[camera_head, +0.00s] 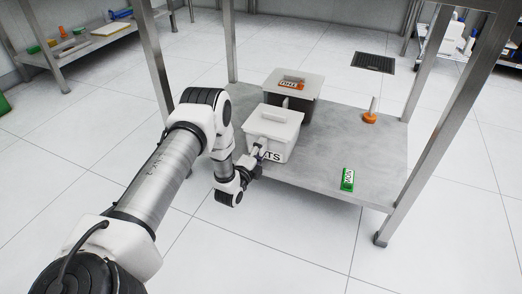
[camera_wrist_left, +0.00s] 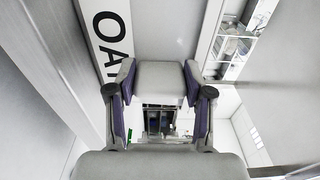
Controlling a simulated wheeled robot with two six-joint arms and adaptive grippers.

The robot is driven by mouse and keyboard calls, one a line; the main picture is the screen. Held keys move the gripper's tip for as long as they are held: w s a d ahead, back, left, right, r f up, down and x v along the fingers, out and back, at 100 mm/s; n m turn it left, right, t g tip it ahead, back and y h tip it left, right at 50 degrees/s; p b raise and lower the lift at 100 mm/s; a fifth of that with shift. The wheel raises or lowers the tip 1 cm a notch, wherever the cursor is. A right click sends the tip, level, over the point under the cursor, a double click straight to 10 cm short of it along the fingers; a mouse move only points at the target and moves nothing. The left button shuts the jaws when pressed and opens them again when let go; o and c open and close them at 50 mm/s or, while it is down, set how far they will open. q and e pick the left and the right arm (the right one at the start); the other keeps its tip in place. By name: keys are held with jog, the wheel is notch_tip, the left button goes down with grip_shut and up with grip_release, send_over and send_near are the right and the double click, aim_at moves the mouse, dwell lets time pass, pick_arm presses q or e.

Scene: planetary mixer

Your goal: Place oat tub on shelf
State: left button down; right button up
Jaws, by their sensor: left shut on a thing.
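The oat tub (camera_head: 272,128) is a white lidded box with black lettering, partly hidden by my left wrist. It is at the left front part of the steel shelf (camera_head: 325,143); I cannot tell whether its base touches the shelf. My left gripper (camera_head: 259,153) is shut on the tub's near side. In the left wrist view, the gripper (camera_wrist_left: 160,82) has a pale grip part between its fingers, and the tub (camera_wrist_left: 112,35) shows the letters "OA". My right gripper is not in view.
A grey bin (camera_head: 312,84) with an orange label stands right behind the tub. An orange-based item (camera_head: 370,117) and a green tag (camera_head: 347,180) are on the shelf. Steel legs (camera_head: 446,128) frame it.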

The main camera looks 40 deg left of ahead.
pick_arm(q)
jog(key=shift+c, duration=2.3)
grip_release()
jog(key=shift+r, duration=0.1)
jog(key=s+d+p, duration=0.2)
jog(key=s+p, duration=0.4)
jog(key=s, duration=0.5)
jog(key=s+d+f+n+g+h, duration=0.2)
jog(key=s+d+f+n+g, duration=0.25)
jog(key=s+d, duration=0.2)
jog(key=s+d+f+n+g+h, duration=0.1)
jog(key=s+d+f+n+g, duration=0.4)
jog(key=d, duration=0.3)
jog(key=s+d+r+n+g, duration=0.15)
jog(key=s+n+g, duration=0.25)
jog(key=s, duration=0.4)
jog(key=s+d+r+n+g, duration=0.1)
jog(key=s+d+n+g, duration=0.15)
jog(key=s+g, duration=0.4)
notch_tip(320, 180, up, 42)
jog(key=s+t+p, duration=0.1)
jog(key=t+p, duration=0.1)
jog(key=p, duration=3.9)
jog(key=shift+s+a+r+p, duration=0.25)
jog(key=shift+s+a+p, duration=0.1)
